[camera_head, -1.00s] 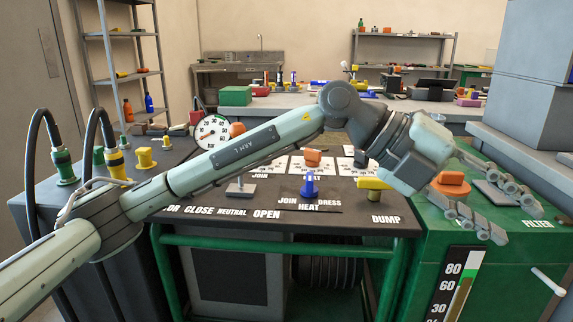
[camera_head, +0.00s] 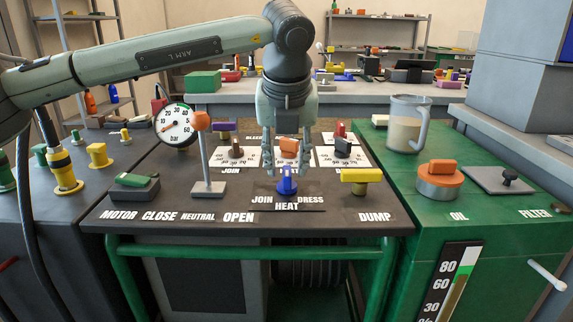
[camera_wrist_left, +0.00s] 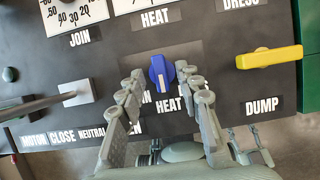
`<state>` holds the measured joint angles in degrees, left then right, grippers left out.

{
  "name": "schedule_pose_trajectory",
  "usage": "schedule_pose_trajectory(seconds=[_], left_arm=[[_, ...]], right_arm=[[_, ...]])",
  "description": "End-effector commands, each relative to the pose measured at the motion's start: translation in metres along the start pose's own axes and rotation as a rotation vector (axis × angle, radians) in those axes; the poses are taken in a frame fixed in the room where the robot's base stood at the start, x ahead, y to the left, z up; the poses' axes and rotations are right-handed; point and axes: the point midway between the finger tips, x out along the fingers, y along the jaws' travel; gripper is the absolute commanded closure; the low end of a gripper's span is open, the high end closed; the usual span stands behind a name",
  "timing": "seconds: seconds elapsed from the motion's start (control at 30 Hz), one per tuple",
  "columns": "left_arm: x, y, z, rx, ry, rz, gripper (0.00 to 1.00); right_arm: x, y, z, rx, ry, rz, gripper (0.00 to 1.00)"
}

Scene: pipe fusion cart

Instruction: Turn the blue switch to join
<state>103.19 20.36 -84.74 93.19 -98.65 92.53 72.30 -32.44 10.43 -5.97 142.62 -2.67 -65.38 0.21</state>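The blue switch (camera_head: 287,183) stands on the dark panel, by the labels JOIN on its left, DRESS on its right and HEAT in front. In the left wrist view the blue switch (camera_wrist_left: 161,74) has a pale mark that points roughly toward the lower HEAT label. My left gripper (camera_head: 289,170) points down over it, fingers apart, one on each side. In the left wrist view the left gripper (camera_wrist_left: 163,84) is open around the switch, with gaps visible. Contact is not visible. My right gripper is not in view.
A tall lever (camera_head: 208,170) stands left of the switch, and a yellow DUMP handle (camera_head: 361,178) right of it. A pressure gauge (camera_head: 175,124) is at the back left; a jug (camera_head: 405,125) stands on the green unit.

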Motion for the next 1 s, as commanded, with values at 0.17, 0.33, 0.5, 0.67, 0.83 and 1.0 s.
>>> schedule_pose_trajectory(seconds=[0.17, 0.33, 0.5, 0.67, 0.83, 1.0], left_arm=[[0.0104, -0.0002, -0.0002, 0.001, 0.001, -0.001, 0.66], [0.011, -0.0003, -0.0002, 0.001, 0.001, -0.002, 0.66], [0.0107, -0.0003, -0.0003, 0.001, 0.001, -0.002, 0.79], [0.0106, -0.0004, -0.0002, 0.001, 0.001, -0.002, 0.99], [0.0104, -0.0004, -0.0002, 0.001, 0.0, -0.002, 1.0], [0.011, -0.0003, -0.0005, 0.011, 0.0, -0.007, 1.0]], right_arm=[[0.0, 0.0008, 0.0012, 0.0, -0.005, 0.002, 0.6], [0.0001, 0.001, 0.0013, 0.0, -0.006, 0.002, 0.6], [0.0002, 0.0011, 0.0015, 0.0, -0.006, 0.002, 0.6], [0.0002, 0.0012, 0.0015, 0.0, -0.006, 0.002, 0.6], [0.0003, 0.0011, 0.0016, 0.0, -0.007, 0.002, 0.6], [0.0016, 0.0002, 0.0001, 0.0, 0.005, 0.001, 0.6]])
